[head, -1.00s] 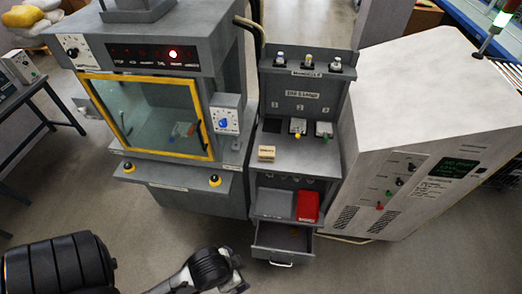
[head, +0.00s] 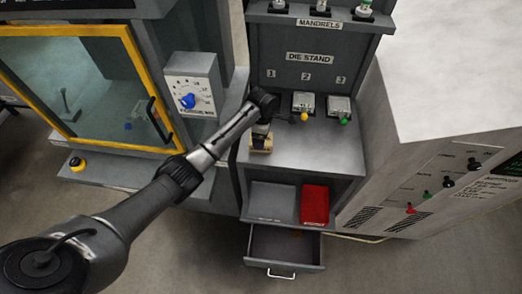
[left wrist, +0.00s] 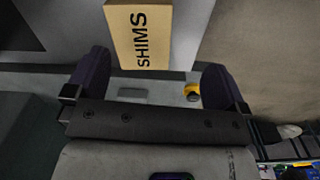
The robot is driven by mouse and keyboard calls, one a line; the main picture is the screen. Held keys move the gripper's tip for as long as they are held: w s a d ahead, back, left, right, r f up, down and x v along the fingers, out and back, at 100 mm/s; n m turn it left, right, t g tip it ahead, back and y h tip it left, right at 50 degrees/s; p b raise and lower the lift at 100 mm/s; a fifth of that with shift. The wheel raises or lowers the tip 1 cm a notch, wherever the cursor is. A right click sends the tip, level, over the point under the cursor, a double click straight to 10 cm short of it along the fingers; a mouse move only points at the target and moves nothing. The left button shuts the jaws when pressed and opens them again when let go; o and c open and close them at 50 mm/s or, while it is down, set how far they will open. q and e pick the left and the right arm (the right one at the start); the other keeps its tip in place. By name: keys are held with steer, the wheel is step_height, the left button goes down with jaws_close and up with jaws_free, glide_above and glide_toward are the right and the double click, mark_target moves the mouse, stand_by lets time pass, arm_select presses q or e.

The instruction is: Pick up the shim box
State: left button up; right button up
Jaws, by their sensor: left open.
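The shim box (head: 261,144) is a small tan box on the left part of the grey shelf of the die stand. My left gripper (head: 262,128) is over it at the end of my outstretched arm and partly hides it. In the left wrist view the box (left wrist: 138,34) shows its SHIMS lettering at the top of the picture. There my left gripper (left wrist: 156,72) is open with two dark fingers and nothing held. The box shows ahead, nearer the left finger; I cannot tell whether it touches. My right gripper is not in view.
Die blocks with a yellow knob (head: 303,108) and a green knob (head: 340,112) stand right of the box. Below are a red bin (head: 314,205) and an open drawer (head: 284,250). A yellow-framed cabinet (head: 90,85) is left; a white cabinet (head: 440,100) is right.

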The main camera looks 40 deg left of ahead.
arm_select(q)
steer(key=shift+w+a+r+n+b, duration=0.2)
steer(key=shift+w+a+n+b, duration=0.15)
steer(key=shift+w+a+n, duration=0.4)
steer(key=shift+a+f+n, duration=0.1)
steer(key=shift+n, duration=0.15)
steer(key=shift+f+b, duration=0.85)
steer(key=shift+f, duration=2.65)
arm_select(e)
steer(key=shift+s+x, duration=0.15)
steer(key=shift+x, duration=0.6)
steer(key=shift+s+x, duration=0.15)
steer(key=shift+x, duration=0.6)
arm_select(q)
steer(key=shift+c, duration=0.2)
steer(key=c, duration=1.1)
